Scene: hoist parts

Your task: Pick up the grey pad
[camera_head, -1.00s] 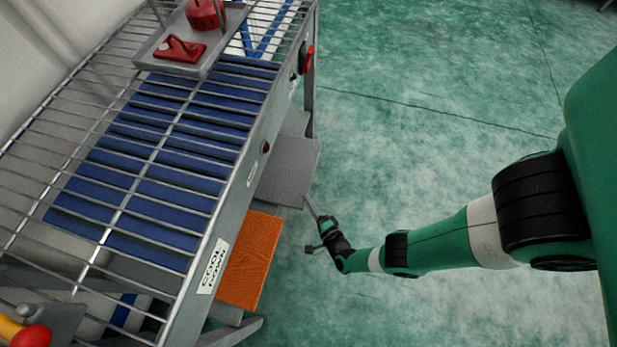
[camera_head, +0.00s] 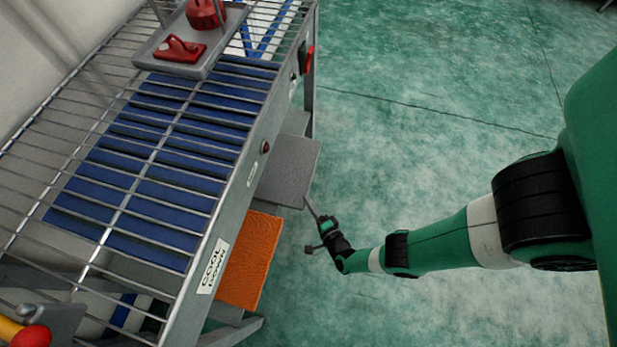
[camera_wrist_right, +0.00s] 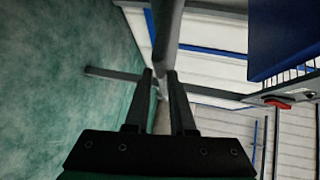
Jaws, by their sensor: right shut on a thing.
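The grey pad (camera_head: 290,172) is a flat, thin slab sticking out from under the right side of the metal rack, roughly level. Its left part is hidden by the rack's side rail. My right gripper (camera_head: 312,208) is at the pad's near right corner. In the right wrist view the fingers (camera_wrist_right: 160,84) are closed around the edge of the grey pad (camera_wrist_right: 167,35), which shows there as a narrow grey strip. My left gripper is not in view.
An orange pad (camera_head: 248,262) sticks out below the rack, nearer than the grey pad. The wire rack (camera_head: 222,240) stands left, with a grey tray (camera_head: 158,55) of red parts on top. Open green floor (camera_head: 430,150) lies to the right.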

